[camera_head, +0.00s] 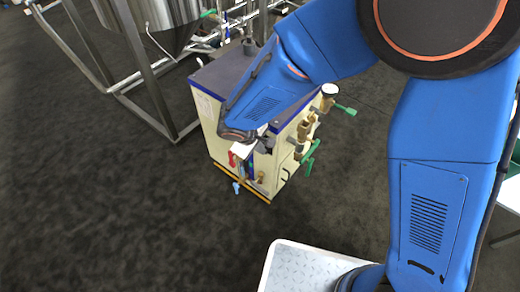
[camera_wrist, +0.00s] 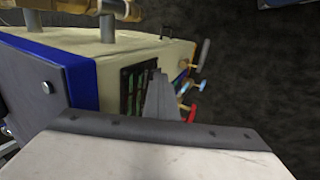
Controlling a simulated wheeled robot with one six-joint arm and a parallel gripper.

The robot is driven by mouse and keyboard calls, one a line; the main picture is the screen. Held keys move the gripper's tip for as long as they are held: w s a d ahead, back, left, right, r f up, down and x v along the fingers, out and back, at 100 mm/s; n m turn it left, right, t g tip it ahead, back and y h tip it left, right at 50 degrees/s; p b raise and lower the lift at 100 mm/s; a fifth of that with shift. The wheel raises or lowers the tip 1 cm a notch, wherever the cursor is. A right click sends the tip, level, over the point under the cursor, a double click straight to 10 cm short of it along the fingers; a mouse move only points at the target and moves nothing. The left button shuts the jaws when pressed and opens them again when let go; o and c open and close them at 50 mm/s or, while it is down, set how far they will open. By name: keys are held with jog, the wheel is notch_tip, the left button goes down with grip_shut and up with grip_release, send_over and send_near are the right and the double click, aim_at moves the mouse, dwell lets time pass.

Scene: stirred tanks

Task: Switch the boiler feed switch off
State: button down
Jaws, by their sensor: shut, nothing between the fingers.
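The cream boiler cabinet (camera_head: 212,115) with a blue-edged dark top stands on the floor in the head view. In the wrist view its side (camera_wrist: 90,47) carries a dark panel (camera_wrist: 138,88) with green and reddish marks. My gripper (camera_head: 262,146) is at the cabinet's front face, and in the wrist view its grey fingers (camera_wrist: 162,95) are shut and empty, in front of the panel's edge. I cannot tell whether they touch it. The boiler feed switch cannot be made out; my gripper may hide it.
Brass valves with green handles (camera_head: 345,110) stick out from the cabinet's right side. A red handle (camera_head: 232,159) and a light blue one (camera_head: 237,187) are low on the front. A steel tank frame (camera_head: 150,80) stands at the left. Floor at front left is clear.

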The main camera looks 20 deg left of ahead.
jog(key=shift+r, duration=0.8)
